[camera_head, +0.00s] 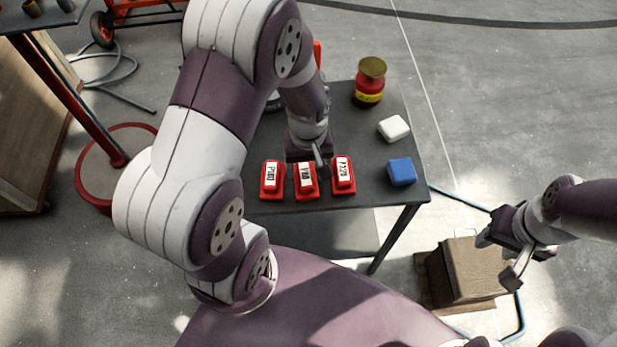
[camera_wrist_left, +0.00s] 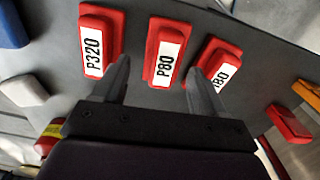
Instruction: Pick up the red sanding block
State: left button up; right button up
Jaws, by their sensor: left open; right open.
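Three red sanding blocks with white labels lie in a row along the near edge of the dark table: P180 (camera_head: 271,179), P80 (camera_head: 306,183) and P320 (camera_head: 343,175). In the left wrist view P320 (camera_wrist_left: 99,42) is left, P80 (camera_wrist_left: 165,50) is central, and P180 (camera_wrist_left: 218,62) is right. My left gripper (camera_head: 314,163) is open and points down beside the middle block. In its wrist view the fingers (camera_wrist_left: 157,75) straddle P80's line, with P80 just beyond; no hold shows. My right gripper (camera_head: 499,257) is open and empty, away from the table.
A blue block (camera_head: 401,172), a white block (camera_head: 393,128) and a red tin with a yellow label (camera_head: 369,84) stand on the table's (camera_head: 370,140) right side. A brown box (camera_head: 467,268) is on the floor below my right gripper. My left arm hides part of the table.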

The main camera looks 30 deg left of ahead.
aim_at(305, 174)
pick_arm(q)
jog(key=f, duration=0.4)
jog(key=shift+s+a+f, duration=0.2)
jog(key=shift+a, duration=0.2)
jog(key=shift+w+f, duration=0.1)
jog(key=shift+d, duration=0.15)
jog(key=shift+c, duration=0.6)
jog(key=c, duration=0.8)
